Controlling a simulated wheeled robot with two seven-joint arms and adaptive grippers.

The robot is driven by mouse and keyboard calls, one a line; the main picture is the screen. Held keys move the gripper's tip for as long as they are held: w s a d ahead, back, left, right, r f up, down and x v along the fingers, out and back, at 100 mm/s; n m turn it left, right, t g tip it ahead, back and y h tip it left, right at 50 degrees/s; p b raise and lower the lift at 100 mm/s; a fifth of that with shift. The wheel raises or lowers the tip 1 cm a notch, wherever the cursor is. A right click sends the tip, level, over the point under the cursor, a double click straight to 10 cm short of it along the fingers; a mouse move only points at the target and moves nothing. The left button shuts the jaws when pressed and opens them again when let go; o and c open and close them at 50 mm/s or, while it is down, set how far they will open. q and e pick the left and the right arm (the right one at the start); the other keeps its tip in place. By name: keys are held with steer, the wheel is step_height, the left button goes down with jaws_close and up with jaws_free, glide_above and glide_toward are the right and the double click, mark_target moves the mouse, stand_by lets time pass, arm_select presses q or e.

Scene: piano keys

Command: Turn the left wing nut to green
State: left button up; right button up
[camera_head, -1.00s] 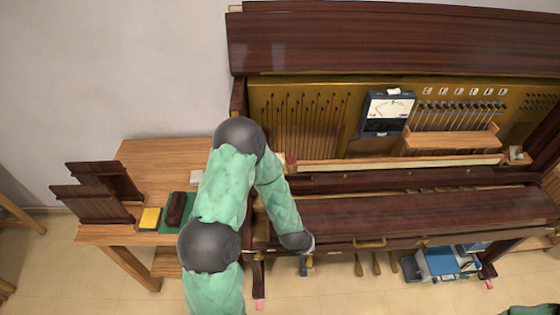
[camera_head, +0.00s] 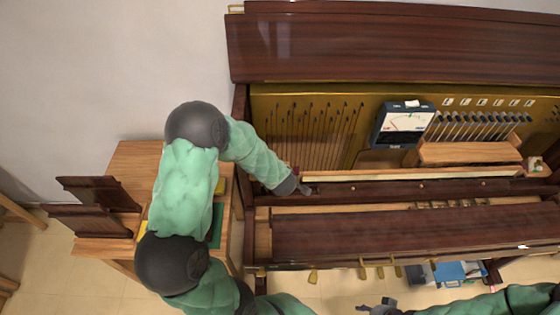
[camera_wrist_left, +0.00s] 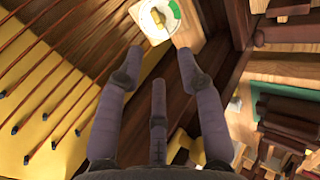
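In the left wrist view, a brass-coloured wing nut (camera_wrist_left: 157,17) sits on a pale plate (camera_wrist_left: 186,36) with a round dial. A green segment (camera_wrist_left: 175,9) shows on the dial, to the right of the nut; the top of the dial is cut off. My left gripper (camera_wrist_left: 160,66) is open and empty, its fingers spread short of the plate. In the head view, my left gripper (camera_head: 303,189) is at the left end of the open piano, and I cannot make out the left wing nut there. My right gripper (camera_head: 378,306) is low in the picture, too small to read.
Strings and pins (camera_wrist_left: 52,90) lie left of my left fingers. A meter (camera_head: 405,123) stands inside the piano, beside a wooden shelf (camera_head: 470,151). A pale block (camera_head: 537,165) sits at the piano's right end. A side table (camera_head: 135,158) stands left of the piano.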

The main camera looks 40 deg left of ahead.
arm_select(q)
steer(key=shift+b+x, duration=1.75)
steer(key=shift+x, duration=1.1)
steer(key=shift+a+f, duration=0.1)
steer(key=shift+f, duration=0.15)
steer(key=shift+w+a+f+b, duration=0.1)
steer(key=shift+w+f+b, duration=0.1)
steer(key=shift+f+b, duration=0.1)
steer(key=shift+b+x, duration=1.6)
steer(key=shift+x, duration=1.4)
steer(key=shift+s+r+p, duration=0.3)
steer(key=shift+r+p, duration=0.05)
steer(key=shift+r, duration=0.15)
steer(key=shift+d, duration=0.25)
jaws_close()
